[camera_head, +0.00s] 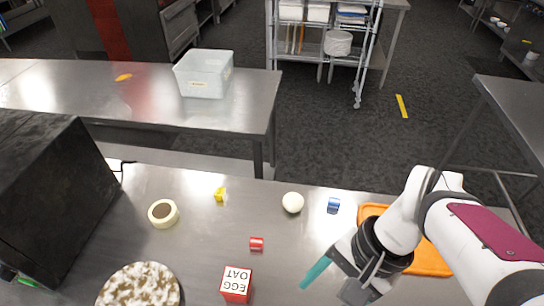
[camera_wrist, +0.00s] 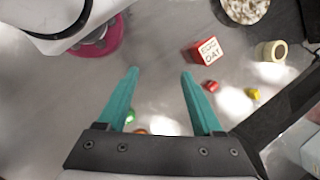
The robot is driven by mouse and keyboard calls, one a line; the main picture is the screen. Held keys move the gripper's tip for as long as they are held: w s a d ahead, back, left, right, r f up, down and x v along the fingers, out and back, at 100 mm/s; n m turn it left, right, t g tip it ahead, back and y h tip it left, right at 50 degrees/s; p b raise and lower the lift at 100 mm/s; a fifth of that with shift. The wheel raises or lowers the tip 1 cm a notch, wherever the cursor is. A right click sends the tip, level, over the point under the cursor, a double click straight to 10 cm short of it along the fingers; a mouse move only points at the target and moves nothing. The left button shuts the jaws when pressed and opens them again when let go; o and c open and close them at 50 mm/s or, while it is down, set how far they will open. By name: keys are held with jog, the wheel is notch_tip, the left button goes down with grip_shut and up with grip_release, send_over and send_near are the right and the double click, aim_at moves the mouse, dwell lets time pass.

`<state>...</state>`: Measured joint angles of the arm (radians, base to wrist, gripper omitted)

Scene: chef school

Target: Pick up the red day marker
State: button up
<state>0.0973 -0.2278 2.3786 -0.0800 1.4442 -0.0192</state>
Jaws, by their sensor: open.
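A small red cylinder-like piece, which looks like the red day marker (camera_head: 256,244), lies on the steel counter (camera_head: 205,250) just beyond the red-and-white "EGG OAT" box (camera_head: 236,284). The red marker also shows in the wrist view (camera_wrist: 210,86), to the right of my fingers and below the box (camera_wrist: 205,51). My gripper (camera_wrist: 160,72) is open and empty, its two teal fingers spread apart. In the head view one teal finger shows clearly, to the right of the marker and apart from it.
A yellow piece (camera_head: 220,195), a cream ring (camera_head: 163,213), a white round item (camera_head: 293,202) and a blue piece (camera_head: 333,205) lie around the marker. A speckled round item (camera_head: 140,288) is front left. An orange board (camera_head: 430,258) lies right, a black box (camera_head: 50,190) left.

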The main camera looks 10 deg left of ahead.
jog(key=w+f+m+g+y, duration=0.1)
jog(key=w+f+m+y, duration=0.3)
jog(key=w, duration=0.6)
jog(key=m+t+y, duration=0.2)
jog(key=m+y, duration=0.4)
send_near(266, 247)
jog(key=d+r, duration=0.5)
jog(key=shift+d+r, duration=0.15)
jog(key=shift+r, duration=0.25)
jog(key=x, duration=1.6)
jog(key=shift+w+d+f, duration=0.15)
jog(key=shift+w+f, duration=0.05)
jog(key=shift+f, duration=0.05)
grip_shut()
